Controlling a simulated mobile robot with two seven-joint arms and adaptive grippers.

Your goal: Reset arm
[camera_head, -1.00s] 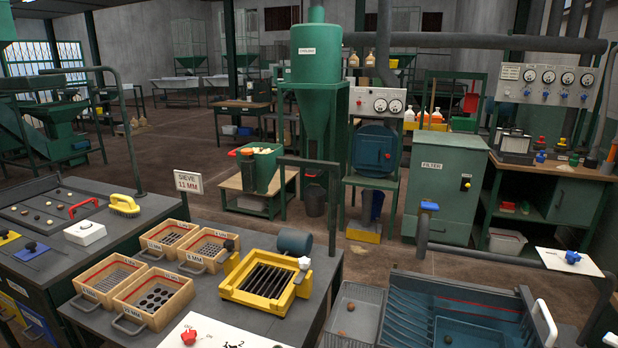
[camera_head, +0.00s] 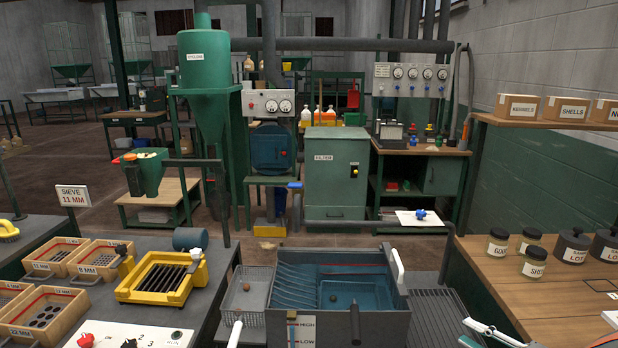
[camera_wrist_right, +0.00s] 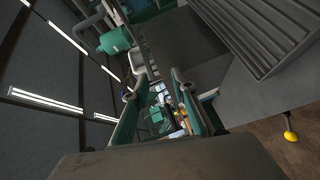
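My right gripper (camera_head: 492,332) shows only in part at the bottom edge of the head view, over the gap beside the wooden bench. It is pale with green and dark parts. In the right wrist view, its two green-edged fingers (camera_wrist_right: 158,88) stand apart with nothing between them. Its fingers touch no object that I can see. My left gripper is in neither view now.
A water tank (camera_head: 340,268) with a grey rim stands in front, beside a ribbed grey surface (camera_head: 440,315). A yellow sieve frame (camera_head: 162,277) sits on the left table.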

